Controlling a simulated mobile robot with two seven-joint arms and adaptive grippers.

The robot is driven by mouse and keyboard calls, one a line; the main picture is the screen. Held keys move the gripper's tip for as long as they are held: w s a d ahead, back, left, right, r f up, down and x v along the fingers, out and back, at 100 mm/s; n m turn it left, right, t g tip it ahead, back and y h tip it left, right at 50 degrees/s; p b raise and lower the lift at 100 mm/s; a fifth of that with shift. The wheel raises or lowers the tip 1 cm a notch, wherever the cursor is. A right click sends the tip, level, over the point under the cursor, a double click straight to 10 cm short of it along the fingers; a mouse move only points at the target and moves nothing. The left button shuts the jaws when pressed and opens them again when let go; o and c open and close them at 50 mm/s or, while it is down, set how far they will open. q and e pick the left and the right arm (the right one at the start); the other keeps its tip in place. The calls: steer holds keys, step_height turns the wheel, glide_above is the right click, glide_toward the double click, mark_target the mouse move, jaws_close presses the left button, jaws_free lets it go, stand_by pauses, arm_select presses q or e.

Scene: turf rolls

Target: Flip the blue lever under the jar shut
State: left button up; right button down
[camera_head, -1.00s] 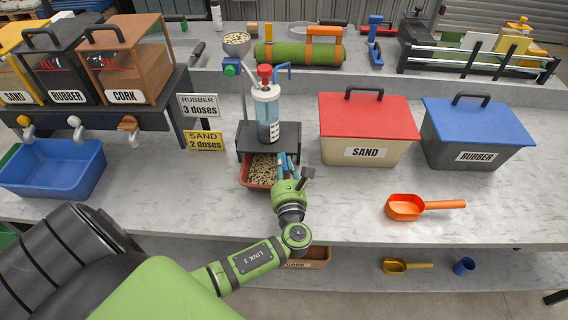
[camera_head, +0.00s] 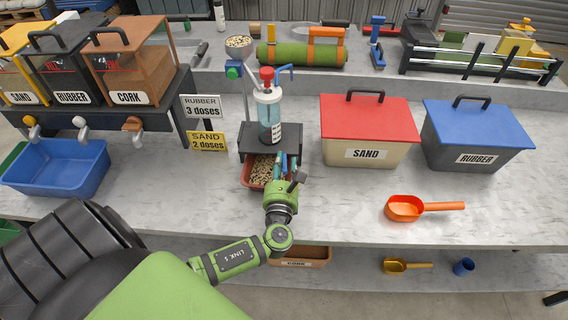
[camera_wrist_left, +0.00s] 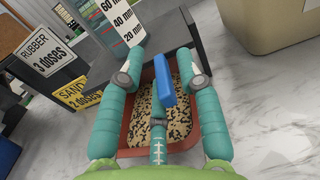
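The jar (camera_head: 269,117), clear with a red top and bluish contents, stands on a dark stand (camera_head: 286,143). The blue lever (camera_wrist_left: 164,80) shows in the left wrist view as a blue bar pointing down the picture, above a red-brown tray of granules (camera_wrist_left: 181,130). My left gripper (camera_head: 284,160) is at the front of the stand, over the tray (camera_head: 255,184). Its teal fingers (camera_wrist_left: 166,70) are spread, one on each side of the lever, with gaps between. The jar's scale (camera_wrist_left: 122,15) shows in the left wrist view. My right gripper is out of view.
Sand and rubber signs (camera_head: 205,141) stand left of the stand. A red-lidded sand bin (camera_head: 366,152) is to the right, and an orange scoop (camera_head: 404,208) lies in front of it. A blue tub (camera_head: 55,177) is at the far left. The counter between stand and bin is clear.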

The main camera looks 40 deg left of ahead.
arm_select(q)
steer(key=v, duration=1.2)
steer(key=shift+w+d, duration=0.1)
